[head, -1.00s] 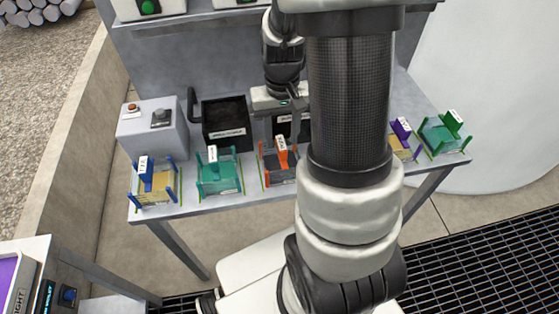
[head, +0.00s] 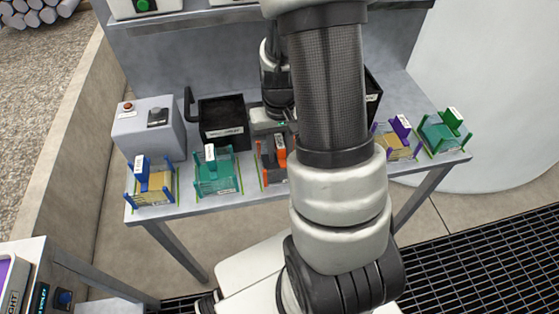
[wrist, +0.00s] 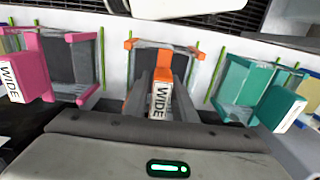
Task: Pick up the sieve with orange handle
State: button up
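The sieve with the orange handle (head: 280,144) stands on the table in the head view, partly hidden by my arm. In the wrist view its orange handle (wrist: 163,74) is near the middle, with a white "WIDE" label and a dark grey body between orange posts. My gripper (head: 270,132) is just behind and above this sieve in the head view. Its body fills the bottom of the wrist view, close to the labelled handle.
A teal sieve (head: 215,172) and a blue sieve (head: 152,183) stand to the left. Purple (head: 397,141) and green (head: 444,130) sieves stand to the right. A pink sieve (wrist: 70,65) shows in the wrist view. A black bin (head: 222,122) and grey control box (head: 147,132) stand behind.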

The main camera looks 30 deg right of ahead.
grip_shut()
jog(key=shift+r, duration=0.1)
